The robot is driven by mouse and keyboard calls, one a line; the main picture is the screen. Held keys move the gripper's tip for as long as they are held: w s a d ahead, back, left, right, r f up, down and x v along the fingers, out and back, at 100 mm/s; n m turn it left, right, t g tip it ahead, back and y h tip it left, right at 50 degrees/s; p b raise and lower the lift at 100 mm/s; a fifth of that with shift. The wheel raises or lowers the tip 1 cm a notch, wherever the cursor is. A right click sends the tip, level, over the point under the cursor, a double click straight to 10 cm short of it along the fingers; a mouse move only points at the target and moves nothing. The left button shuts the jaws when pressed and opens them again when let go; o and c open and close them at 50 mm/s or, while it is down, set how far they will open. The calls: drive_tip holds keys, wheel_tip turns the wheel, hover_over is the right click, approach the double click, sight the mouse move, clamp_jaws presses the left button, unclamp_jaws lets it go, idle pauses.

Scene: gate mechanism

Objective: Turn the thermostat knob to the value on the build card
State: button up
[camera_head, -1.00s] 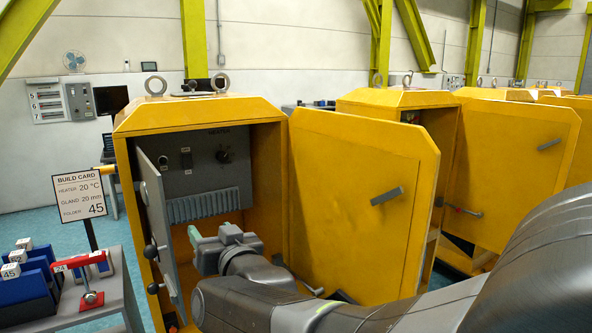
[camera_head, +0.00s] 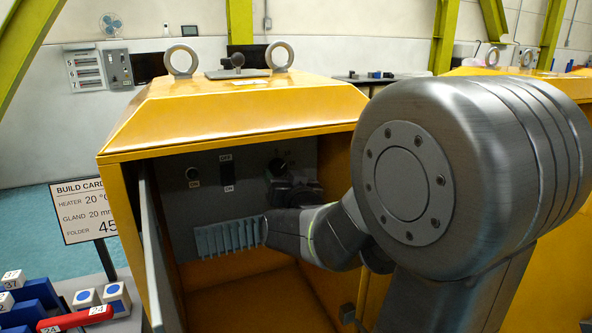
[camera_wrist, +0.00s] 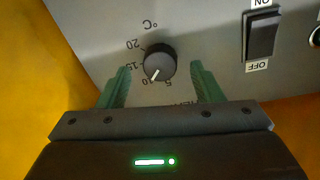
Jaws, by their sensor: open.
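The build card (camera_head: 84,209) stands left of the cabinet and reads heater 20 °C, gland 20 mm, folder 45. The dark round thermostat knob (camera_wrist: 160,62) is on the grey panel inside the open yellow cabinet; its upper part shows in the head view (camera_head: 278,166). In the wrist view its white pointer line points to the 10 mark. The scale shows 5, 10, 15 and 20 around it. My gripper (camera_wrist: 160,68) is open, with one green finger on each side of the knob and gaps showing. In the head view my arm hides the fingers.
A rocker switch (camera_wrist: 262,35) with ON and OFF labels sits beside the knob. A ribbed grey strip (camera_head: 228,237) is below on the panel. The narrow inner door (camera_head: 158,250) stands open at left. Blue folders and a red part (camera_head: 76,318) lie at lower left.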

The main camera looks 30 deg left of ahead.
sight(278, 168)
drive_tip(key=shift+x, duration=1.2)
drive_tip(key=c, duration=1)
